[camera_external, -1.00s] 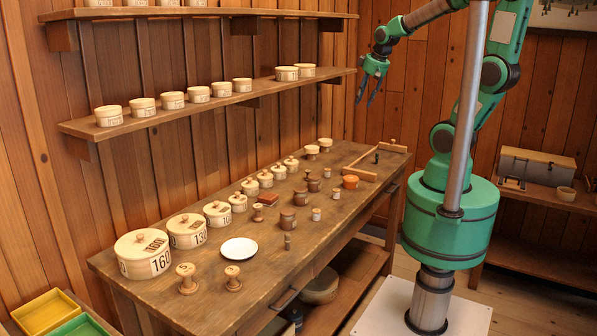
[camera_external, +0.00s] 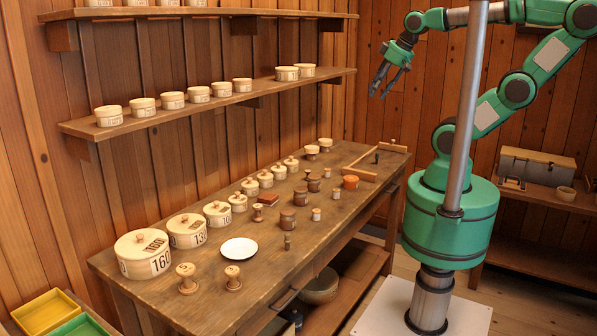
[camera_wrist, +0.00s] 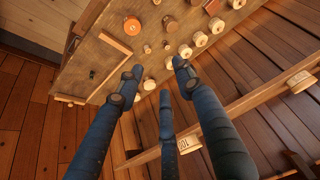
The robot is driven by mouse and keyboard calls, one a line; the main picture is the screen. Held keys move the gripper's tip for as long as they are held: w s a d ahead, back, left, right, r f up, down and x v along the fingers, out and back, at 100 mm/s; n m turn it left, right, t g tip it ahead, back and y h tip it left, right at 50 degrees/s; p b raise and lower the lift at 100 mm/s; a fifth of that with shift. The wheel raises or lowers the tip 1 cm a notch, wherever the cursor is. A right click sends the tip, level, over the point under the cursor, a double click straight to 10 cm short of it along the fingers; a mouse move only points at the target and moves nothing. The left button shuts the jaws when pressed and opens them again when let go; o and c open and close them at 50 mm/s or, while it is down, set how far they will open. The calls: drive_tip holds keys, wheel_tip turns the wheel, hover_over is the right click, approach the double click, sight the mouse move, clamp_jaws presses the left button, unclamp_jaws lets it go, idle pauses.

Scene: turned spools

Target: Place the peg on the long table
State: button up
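The long table (camera_external: 228,301) runs along the wall and shows in the wrist view (camera_wrist: 82,62). A small dark upright piece (camera_external: 376,156), possibly the peg, stands at its far end beside a wooden frame; it also shows in the wrist view (camera_wrist: 92,74). A small brown spool-shaped piece (camera_external: 287,241) stands near the front edge; I cannot tell which is the peg. My gripper (camera_external: 380,92) is high above the far end, apart from everything. In the wrist view its fingers (camera_wrist: 157,80) are spread with nothing between them.
Lidded round boxes (camera_external: 145,254) line the table's back edge. A white plate (camera_external: 239,251), wooden knobs (camera_external: 187,277) and small jars (camera_external: 287,219) stand in front. Wall shelves (camera_external: 210,104) hold more boxes. A grey chest (camera_external: 537,170) sits on a side bench at right.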

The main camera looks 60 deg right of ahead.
drive_tip(key=w+d+f+m+g, duration=0.1)
drive_tip(key=w+d+f+g, duration=0.15)
drive_tip(key=w+d, duration=0.6)
drive_tip(key=m+g+p, duration=0.3)
drive_tip(key=m, duration=0.1)
hover_over(377, 158)
wheel_tip(377, 158, down, 26)
drive_tip(key=r, duration=0.1)
drive_tip(key=shift+w+d+f, duration=0.2)
drive_tip(key=shift+w+d, duration=0.05)
drive_tip(key=shift+w, duration=0.05)
drive_tip(key=shift+f, duration=0.15)
drive_tip(key=shift+f+b, duration=0.65)
drive_tip(key=shift+f, duration=3.5)
